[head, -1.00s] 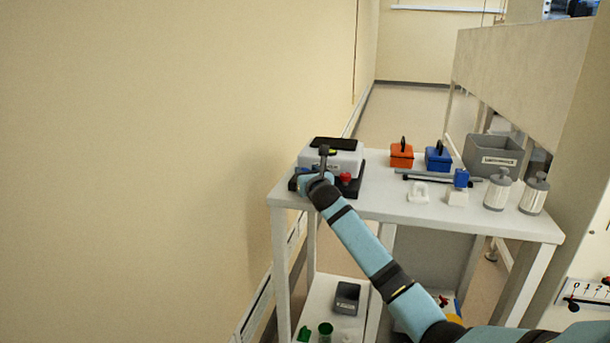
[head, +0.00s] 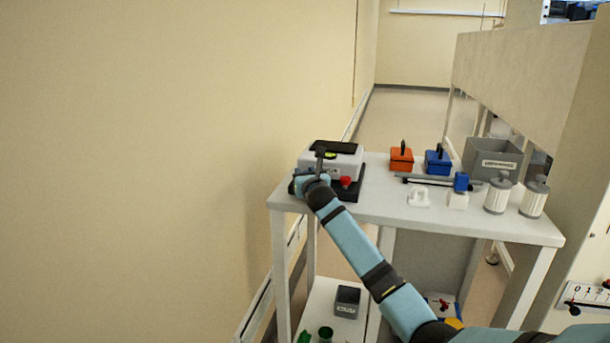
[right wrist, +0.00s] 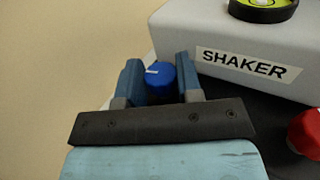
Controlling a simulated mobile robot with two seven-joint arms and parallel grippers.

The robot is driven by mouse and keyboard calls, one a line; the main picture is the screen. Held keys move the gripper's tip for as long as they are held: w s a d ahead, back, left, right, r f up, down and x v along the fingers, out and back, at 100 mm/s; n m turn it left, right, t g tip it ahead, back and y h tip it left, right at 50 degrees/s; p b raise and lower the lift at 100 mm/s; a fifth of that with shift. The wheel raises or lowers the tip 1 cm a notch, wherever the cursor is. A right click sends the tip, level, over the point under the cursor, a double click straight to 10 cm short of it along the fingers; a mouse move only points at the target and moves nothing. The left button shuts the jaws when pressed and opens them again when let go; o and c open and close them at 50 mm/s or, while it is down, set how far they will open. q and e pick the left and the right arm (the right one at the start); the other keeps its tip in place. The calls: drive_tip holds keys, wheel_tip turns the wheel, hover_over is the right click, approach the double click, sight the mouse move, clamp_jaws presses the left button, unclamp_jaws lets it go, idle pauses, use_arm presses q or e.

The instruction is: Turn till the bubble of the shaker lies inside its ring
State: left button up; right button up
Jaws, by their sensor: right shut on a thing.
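The shaker (head: 345,168) is a pale box on a dark base at the left end of the cart top; its label shows in the right wrist view (right wrist: 245,65). My right gripper (right wrist: 158,72) is shut on a blue knob (right wrist: 160,78) with a white mark, beside the shaker. A round yellow-green bubble level (right wrist: 264,6) with a black rim sits on top, cut off by the picture's edge. A pale spot shows in it, but I cannot tell if the bubble lies inside the ring. My left gripper is out of view.
A red knob (right wrist: 306,132) stands on the shaker's base, right of my gripper. Orange (head: 401,160) and blue (head: 437,162) boxes, a grey bin (head: 492,158) and two ribbed canisters (head: 497,196) stand further right. A wall (head: 180,170) lies close on the left.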

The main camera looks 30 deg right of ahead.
drive_tip(key=m+h, duration=0.1)
drive_tip(key=m+g+h+p, duration=0.1)
drive_tip(key=h, duration=0.1)
drive_tip(key=shift+a+r+g, duration=0.1)
drive_tip(key=shift+r+g, duration=0.05)
drive_tip(key=shift+g, duration=0.15)
drive_tip(key=m+g+h+p, duration=0.1)
drive_tip(key=m+g+h, duration=0.2)
drive_tip(key=h, duration=0.1)
drive_tip(key=shift+w+a+m, duration=0.1)
drive_tip(key=shift+w+m, duration=0.05)
drive_tip(key=shift+m, duration=0.15)
drive_tip(key=shift+m+g+h+p, duration=0.5)
drive_tip(key=shift+m+g+h, duration=1.1)
drive_tip(key=shift+g, duration=0.8)
drive_tip(key=o, duration=0.7)
drive_tip(key=shift+c, duration=0.2)
